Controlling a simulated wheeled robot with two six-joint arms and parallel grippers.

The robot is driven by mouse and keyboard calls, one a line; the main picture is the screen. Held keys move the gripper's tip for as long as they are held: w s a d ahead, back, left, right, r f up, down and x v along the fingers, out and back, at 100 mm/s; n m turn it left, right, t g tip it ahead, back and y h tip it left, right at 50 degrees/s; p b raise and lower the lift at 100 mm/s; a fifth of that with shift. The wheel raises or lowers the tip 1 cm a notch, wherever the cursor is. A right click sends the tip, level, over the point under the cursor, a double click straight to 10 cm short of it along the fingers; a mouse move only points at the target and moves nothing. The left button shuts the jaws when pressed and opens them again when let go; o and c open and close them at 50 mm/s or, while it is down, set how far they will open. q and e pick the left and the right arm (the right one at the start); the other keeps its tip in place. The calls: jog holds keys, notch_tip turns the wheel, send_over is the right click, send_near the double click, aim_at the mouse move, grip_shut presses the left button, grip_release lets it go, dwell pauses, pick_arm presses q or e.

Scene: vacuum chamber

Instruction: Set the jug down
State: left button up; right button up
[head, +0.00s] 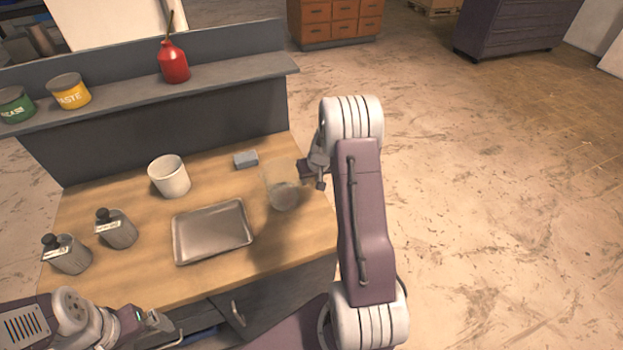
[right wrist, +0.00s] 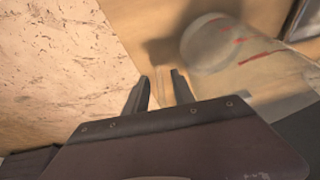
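The jug (head: 281,187) is clear, with a pale base, at the right end of the wooden bench. In the right wrist view the jug (right wrist: 215,45) shows red marks on its wall. My right gripper (head: 306,169) is at the jug's right side. In the right wrist view its fingers (right wrist: 160,82) stand a little apart with a faint clear strip between them, which looks like the jug's handle. Whether the jug's base touches the bench is hard to tell; a shadow lies beside it. My left gripper (head: 158,322) is low at the bench's front edge, its fingers unclear.
A metal tray (head: 212,232) lies left of the jug. A grey block (head: 246,159), a white cup (head: 169,176) and two dark-capped grey containers (head: 117,229) (head: 67,254) are also on the bench. A shelf (head: 130,93) behind carries a red oil can (head: 173,63) and two tins.

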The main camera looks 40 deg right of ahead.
jog(key=shift+r+p, duration=0.3)
jog(key=v, duration=1.2)
jog(key=s+a+f+n+g, duration=0.1)
jog(key=s+a+f, duration=0.1)
jog(key=s+a, duration=0.6)
jog(key=s+a+f+n+g+y, duration=0.1)
jog(key=s+a+f+n+g, duration=0.1)
jog(key=s+a, duration=0.6)
jog(key=a+f, duration=0.1)
jog(key=a, duration=0.3)
jog(key=shift+s+n, duration=0.2)
jog(key=shift+n, duration=0.1)
jog(key=shift+a+r, duration=0.1)
jog(key=shift+a, duration=0.1)
